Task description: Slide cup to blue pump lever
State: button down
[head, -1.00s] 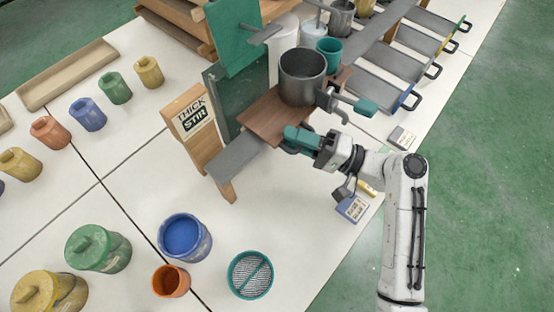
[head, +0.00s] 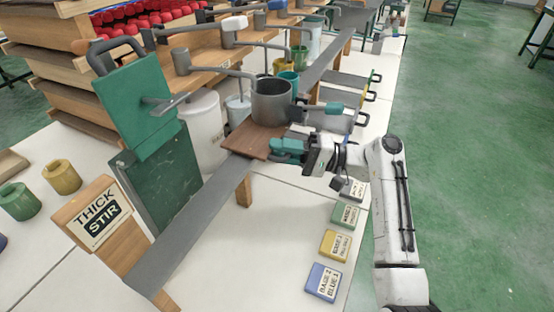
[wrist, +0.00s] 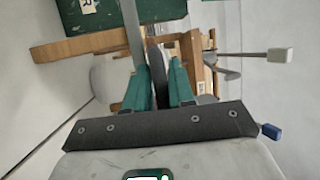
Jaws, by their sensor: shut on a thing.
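The grey cup (head: 271,106) stands upright on a brown wooden board (head: 250,140) on the long grey rail (head: 200,222). My gripper (head: 276,149) is at the board's right edge, just below the cup. In the wrist view its teal fingers (wrist: 160,84) are closed about a dark grey part (wrist: 155,60); the head view hides what this is. Pump levers reach over the far side, one with a white knob (head: 235,22). A small blue end (wrist: 269,131) shows in the wrist view; I cannot tell whether it is the blue lever.
The THICK STIR sign (head: 101,216) and green plate (head: 140,105) stand left of the rail. White and grey containers line its far side. Grey trays (head: 348,90) lie to the right. Several cards, one blue (head: 323,282), lie along the near table edge.

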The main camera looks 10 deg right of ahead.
jog(key=shift+w+d+r, duration=0.1)
jog(key=shift+w+r, duration=0.05)
jog(key=shift+r, duration=0.25)
jog(key=c, duration=1.2)
grip_release()
jog(key=shift+c, duration=0.2)
jog(key=shift+o, duration=0.4)
jog(key=shift+f, duration=0.1)
jog(key=shift+f, duration=0.15)
jog(key=v, duration=1)
jog(key=shift+d+b, duration=0.35)
jog(key=shift+b, duration=0.1)
